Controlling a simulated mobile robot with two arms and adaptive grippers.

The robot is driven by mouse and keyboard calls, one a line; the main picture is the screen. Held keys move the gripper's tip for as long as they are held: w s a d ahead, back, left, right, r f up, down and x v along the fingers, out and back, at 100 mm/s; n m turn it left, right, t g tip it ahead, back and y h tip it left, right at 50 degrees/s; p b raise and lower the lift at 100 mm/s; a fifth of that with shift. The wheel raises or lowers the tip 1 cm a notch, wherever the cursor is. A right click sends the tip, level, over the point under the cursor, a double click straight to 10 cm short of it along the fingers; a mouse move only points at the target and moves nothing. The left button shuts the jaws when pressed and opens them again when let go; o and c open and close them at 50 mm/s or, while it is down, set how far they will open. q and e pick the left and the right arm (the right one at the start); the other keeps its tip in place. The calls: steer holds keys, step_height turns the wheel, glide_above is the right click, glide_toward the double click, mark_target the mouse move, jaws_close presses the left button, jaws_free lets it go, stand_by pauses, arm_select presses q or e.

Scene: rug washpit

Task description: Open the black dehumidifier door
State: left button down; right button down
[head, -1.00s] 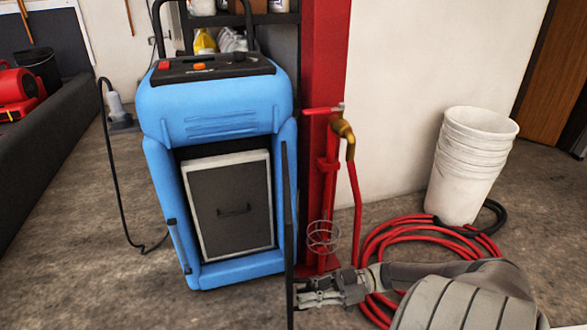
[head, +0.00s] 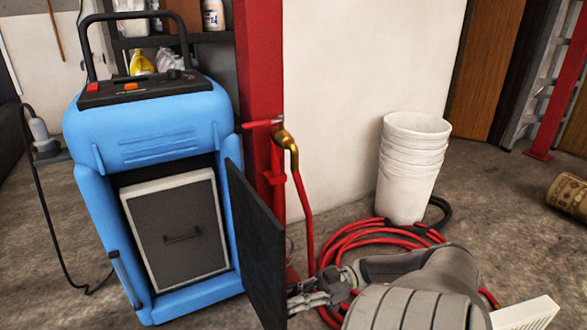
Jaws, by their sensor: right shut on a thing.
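The blue dehumidifier (head: 150,135) stands at the left of the head view. Its black door (head: 257,240) is swung well open on the right side of the body. A filter panel with a light frame and dark face (head: 178,232) shows inside the opening. My right gripper (head: 297,303) is shut on the door near its lower outer edge; the door hides part of the fingertips. My left gripper is out of view.
A red hose (head: 345,240) lies coiled on the floor behind my right arm. A red post (head: 261,70) with a brass tap (head: 286,141) stands just behind the door. Stacked white buckets (head: 410,168) stand by the wall.

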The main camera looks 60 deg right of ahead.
steer(key=c, duration=1.5)
jaws_free()
steer(key=shift+d, duration=0.1)
steer(key=v, duration=0.7)
steer(key=shift+s+d, duration=0.1)
steer(key=shift+d, duration=0.05)
